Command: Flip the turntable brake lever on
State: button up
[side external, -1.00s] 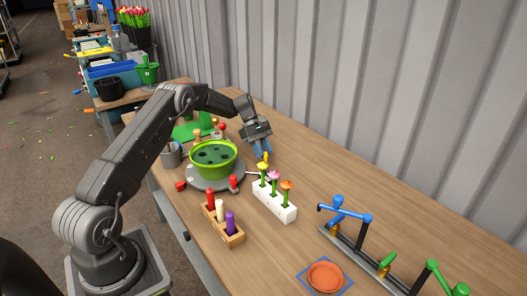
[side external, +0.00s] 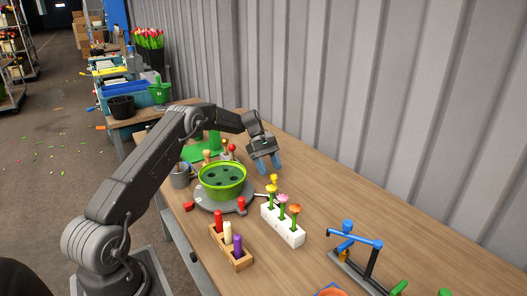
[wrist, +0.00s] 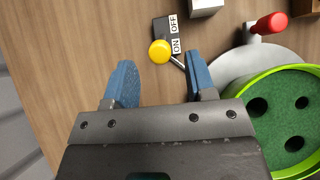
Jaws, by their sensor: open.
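The brake lever is a thin metal rod with a yellow knob (wrist: 160,51), beside a dark plate (wrist: 165,28) labelled ON and OFF. The knob is beside the ON end in the wrist view. In the side view the knob (side external: 273,178) shows just below my gripper (side external: 269,169). In the wrist view my gripper (wrist: 160,64) is open and empty, its blue fingers on either side of the knob. The right finger is near the rod; I cannot tell whether they touch. The grey turntable (wrist: 240,60) carries a green pot (side external: 222,181).
A white block (side external: 281,229) with several flowers stands close to the lever. A wooden rack (side external: 231,250) of coloured pegs is in front. Red-handled clamps (wrist: 271,23) sit at the turntable. The corrugated wall (side external: 380,110) is behind; bare tabletop lies between.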

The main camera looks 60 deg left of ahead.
jog(key=v, duration=0.9)
jog(key=shift+a+r, duration=0.2)
jog(key=shift+r, duration=0.05)
jog(key=s+d+r+m+t+y, duration=0.1)
jog(key=s+d+r+m+y, duration=0.25)
jog(key=d+r, duration=0.6)
jog(key=s+d+r+m+t+y, duration=0.15)
jog(key=s+d+r+m, duration=0.3)
jog(key=d+r, duration=0.55)
jog(key=s+d+m+y, duration=0.2)
jog(key=s+d+m, duration=0.3)
jog(key=s+d, duration=0.45)
jog(key=s+d+f+m+t, duration=0.1)
jog(key=s+f+m, duration=0.1)
jog(key=s, duration=0.5)
jog(key=s+d+f+m+t, duration=0.1)
jog(key=s+f+m+t, duration=0.1)
jog(key=s+f, duration=0.3)
jog(key=shift+s+d+m+y, duration=0.25)
jog(key=shift+s+m+y, duration=0.2)
jog(key=shift+s, duration=0.7)
